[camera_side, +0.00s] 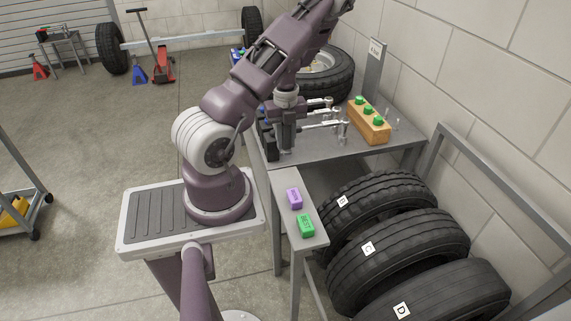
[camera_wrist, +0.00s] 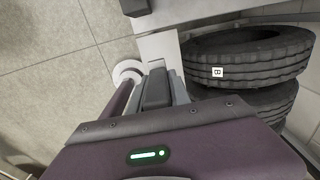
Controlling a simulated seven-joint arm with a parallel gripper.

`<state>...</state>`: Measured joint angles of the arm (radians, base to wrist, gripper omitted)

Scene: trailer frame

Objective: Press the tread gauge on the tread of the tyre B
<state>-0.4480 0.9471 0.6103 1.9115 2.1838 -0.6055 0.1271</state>
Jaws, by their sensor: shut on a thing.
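My gripper (camera_side: 284,150) points down over the near left part of the grey workbench. In the wrist view my gripper (camera_wrist: 158,88) is shut on a dark grey block-shaped thing, which I take to be the tread gauge (camera_wrist: 157,88). In the side view the gauge is hard to make out against the fingers. Tyre B (camera_side: 385,193) is the rearmost of the tyres in the rack at the right, its white label facing the bench. Tyre B (camera_wrist: 255,60) also shows at the right of the wrist view, apart from the gauge. Its tread is exposed.
Tyres C (camera_side: 420,240) and D (camera_side: 455,285) lie in front of tyre B. A narrow bench arm (camera_side: 284,181) carries a purple block (camera_side: 294,198) and a green block (camera_side: 306,226). A wooden holder (camera_side: 378,132) with green-topped pieces and several metal tools stand on the bench.

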